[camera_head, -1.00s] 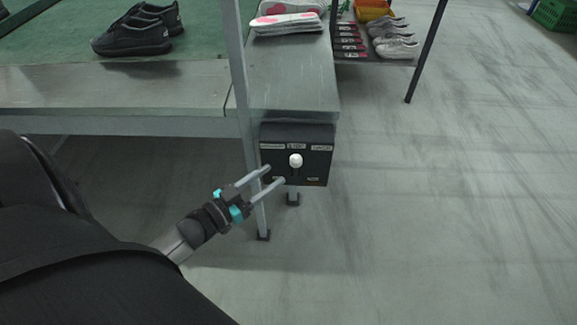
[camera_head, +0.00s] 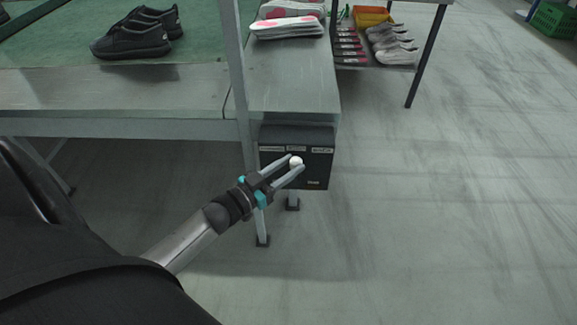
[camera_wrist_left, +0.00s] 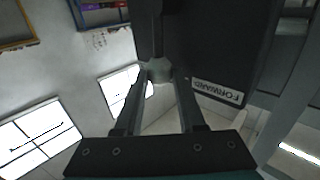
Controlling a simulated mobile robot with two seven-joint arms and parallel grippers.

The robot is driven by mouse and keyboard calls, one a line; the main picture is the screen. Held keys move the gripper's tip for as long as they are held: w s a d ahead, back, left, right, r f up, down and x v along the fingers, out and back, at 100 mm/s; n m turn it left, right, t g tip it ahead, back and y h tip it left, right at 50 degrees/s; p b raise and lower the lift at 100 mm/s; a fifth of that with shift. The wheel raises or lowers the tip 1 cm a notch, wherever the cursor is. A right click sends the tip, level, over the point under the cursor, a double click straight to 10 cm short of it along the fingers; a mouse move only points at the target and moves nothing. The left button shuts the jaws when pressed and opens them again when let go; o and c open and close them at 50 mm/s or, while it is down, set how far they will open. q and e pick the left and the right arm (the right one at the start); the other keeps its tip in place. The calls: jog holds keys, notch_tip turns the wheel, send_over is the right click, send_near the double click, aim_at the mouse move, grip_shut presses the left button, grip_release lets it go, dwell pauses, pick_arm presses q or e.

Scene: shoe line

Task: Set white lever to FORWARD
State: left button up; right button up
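The white lever knob (camera_head: 296,161) sits on the front of a black control box (camera_head: 318,170) under the end of the metal bench. The knob is near the middle of the box, below a row of small labels too small to read in the head view. My left gripper (camera_head: 297,162) is open, with its fingers on either side of the knob. In the left wrist view the pale knob (camera_wrist_left: 159,70) lies between the fingertips; I cannot tell whether they touch it. A FORWARD label (camera_wrist_left: 217,91) shows upside down to its right. My right gripper is not in view.
A bench leg (camera_head: 240,90) stands just left of the box. Black shoes (camera_head: 135,38) and pale soles (camera_head: 288,27) lie on the bench above. A rack (camera_head: 425,60) with pale shoes stands at the back right. The floor right of the box is clear.

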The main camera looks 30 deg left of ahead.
pick_arm(q)
grip_shut()
dwell(1.1)
